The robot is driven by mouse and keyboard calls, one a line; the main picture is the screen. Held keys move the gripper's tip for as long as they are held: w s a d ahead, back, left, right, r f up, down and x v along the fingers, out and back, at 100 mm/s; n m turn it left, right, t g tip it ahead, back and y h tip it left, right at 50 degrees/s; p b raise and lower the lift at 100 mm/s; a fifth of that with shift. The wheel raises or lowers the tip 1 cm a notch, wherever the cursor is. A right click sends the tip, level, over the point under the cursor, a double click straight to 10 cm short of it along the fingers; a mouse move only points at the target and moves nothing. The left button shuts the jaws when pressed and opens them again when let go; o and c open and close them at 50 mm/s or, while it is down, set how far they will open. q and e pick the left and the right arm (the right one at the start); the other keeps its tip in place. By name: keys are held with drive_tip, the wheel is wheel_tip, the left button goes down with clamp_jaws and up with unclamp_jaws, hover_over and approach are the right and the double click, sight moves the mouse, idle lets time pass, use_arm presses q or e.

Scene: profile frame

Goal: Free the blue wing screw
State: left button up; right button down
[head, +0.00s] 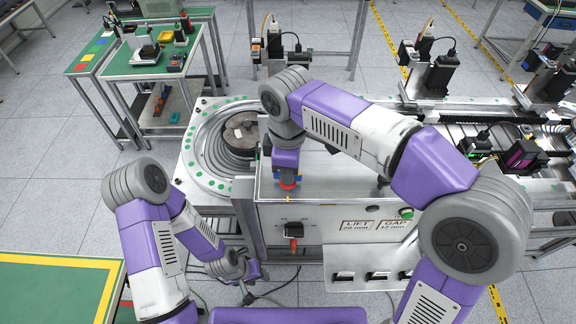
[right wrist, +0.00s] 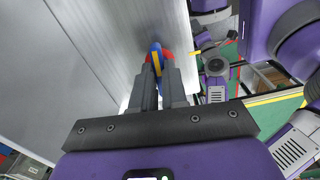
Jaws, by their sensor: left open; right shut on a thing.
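The blue wing screw (right wrist: 154,47) shows between the two fingertips of my right gripper (right wrist: 159,72) in the right wrist view, with a yellow strip and red parts around it. In the head view, my right gripper (head: 287,174) points down at the near left part of the metal machine top, shut on the screw. Only small blue bits and a red disc (head: 288,184) show below it there. The screw's lower end is hidden. My left gripper (head: 247,290) hangs low in front of the machine, apart from the screw. It is open and small in view.
The machine's front panel (head: 330,225) carries an orange-handled knob (head: 294,230) and labels reading LIFT 20 mm and GAP 12 mm. A round turntable (head: 205,150) lies left of the box. A green table (head: 50,290) stands at the lower left.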

idle(0.3)
drive_tip(key=c, duration=1.2)
unclamp_jaws()
drive_tip(key=shift+o, duration=0.2)
wheel_tip(320, 180, up, 8)
drive_tip(key=shift+f+p, duration=0.25)
drive_tip(key=shift+p, duration=0.1)
